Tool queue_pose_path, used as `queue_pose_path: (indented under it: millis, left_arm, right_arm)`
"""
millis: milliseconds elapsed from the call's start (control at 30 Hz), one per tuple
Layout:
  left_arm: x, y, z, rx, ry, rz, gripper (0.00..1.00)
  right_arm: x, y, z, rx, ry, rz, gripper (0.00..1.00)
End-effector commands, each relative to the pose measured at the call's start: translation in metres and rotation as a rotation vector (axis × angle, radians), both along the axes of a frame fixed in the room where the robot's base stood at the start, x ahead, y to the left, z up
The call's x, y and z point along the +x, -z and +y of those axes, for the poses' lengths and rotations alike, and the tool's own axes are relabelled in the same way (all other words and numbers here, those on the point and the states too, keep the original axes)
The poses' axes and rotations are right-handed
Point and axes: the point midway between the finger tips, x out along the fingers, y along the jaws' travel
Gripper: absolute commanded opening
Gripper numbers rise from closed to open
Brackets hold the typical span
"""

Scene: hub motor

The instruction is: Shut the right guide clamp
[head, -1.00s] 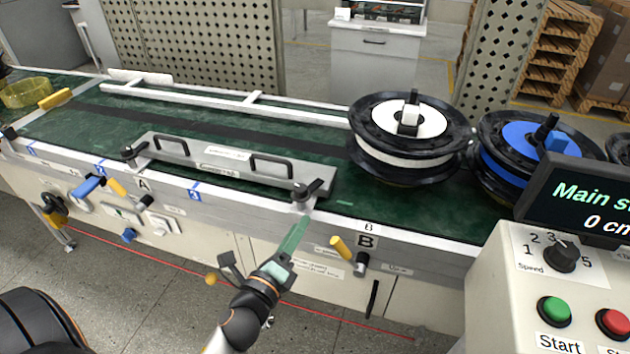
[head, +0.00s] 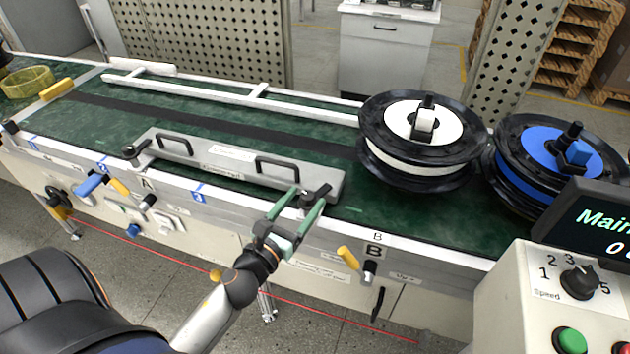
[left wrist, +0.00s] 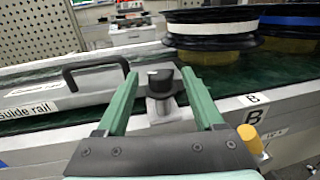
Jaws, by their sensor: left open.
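The grey guide rail (head: 225,171) with two black handles lies along the near edge of the conveyor. The right guide clamp (head: 317,193) has a dark lever and sits at the rail's right end, by marker B. My left gripper (head: 304,203) is open and empty, its green fingers reaching up to the clamp. In the left wrist view, the clamp's dark knob (left wrist: 161,80) and metal post show between the two fingers (left wrist: 158,74). I cannot tell whether the fingers touch it. The left guide clamp (head: 136,151) is at the rail's other end. My right gripper is out of view.
A white reel (head: 422,125) and a blue reel (head: 560,155) stand on the belt at right.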

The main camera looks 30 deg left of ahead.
Motion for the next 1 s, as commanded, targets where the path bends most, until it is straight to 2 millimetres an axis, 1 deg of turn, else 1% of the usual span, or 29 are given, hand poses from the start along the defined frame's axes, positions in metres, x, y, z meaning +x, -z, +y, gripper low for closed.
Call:
queue_pose_path:
  millis: [33,100,300,500,767,1000]
  left_arm:
    - [0.011,-0.004,0.001,0.002,0.001,-0.003,0.69]
    - [0.022,-0.002,0.002,0.0,0.0,-0.002,0.69]
    - [0.046,-0.001,0.003,-0.001,0.0,-0.001,0.69]
    - [0.055,0.0,0.004,0.0,-0.001,0.001,0.69]
    - [0.056,0.0,0.004,0.0,0.0,0.001,0.69]
    - [0.056,0.0,0.004,-0.001,0.0,0.0,0.43]
  right_arm:
    - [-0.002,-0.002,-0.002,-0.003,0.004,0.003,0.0]
    - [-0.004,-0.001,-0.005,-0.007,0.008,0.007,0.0]
    - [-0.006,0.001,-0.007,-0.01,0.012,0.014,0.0]
    - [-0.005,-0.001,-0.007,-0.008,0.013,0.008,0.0]
    - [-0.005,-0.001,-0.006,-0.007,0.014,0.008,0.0]
    - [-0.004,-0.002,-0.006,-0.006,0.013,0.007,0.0]
